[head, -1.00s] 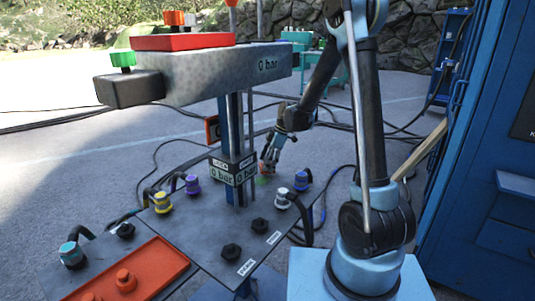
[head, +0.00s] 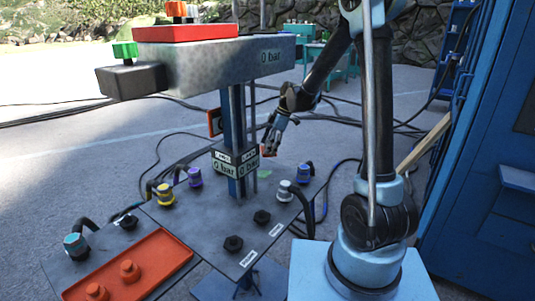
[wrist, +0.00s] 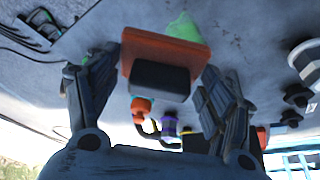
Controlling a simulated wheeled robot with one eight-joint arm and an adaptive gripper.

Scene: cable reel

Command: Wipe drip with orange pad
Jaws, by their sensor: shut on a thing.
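My gripper (head: 270,148) is above the far side of the grey table (head: 205,222), right of the post. In the wrist view, its fingers are shut on the black grip of the orange pad (wrist: 165,48). Only a small bit of the pad (head: 267,151) shows in the head view. The green drip (head: 264,174) lies on the tabletop below the gripper. In the wrist view, the green drip (wrist: 186,26) shows just past the pad's edge, partly hidden by it. The pad looks raised off the tabletop in the head view.
The post (head: 232,125) carries a grey beam (head: 225,62) overhead, close to my gripper's left. Capped connectors, yellow (head: 165,195), purple (head: 194,177), white (head: 285,191) and blue (head: 304,172), stand around the tabletop. An orange tray (head: 150,255) lies front left.

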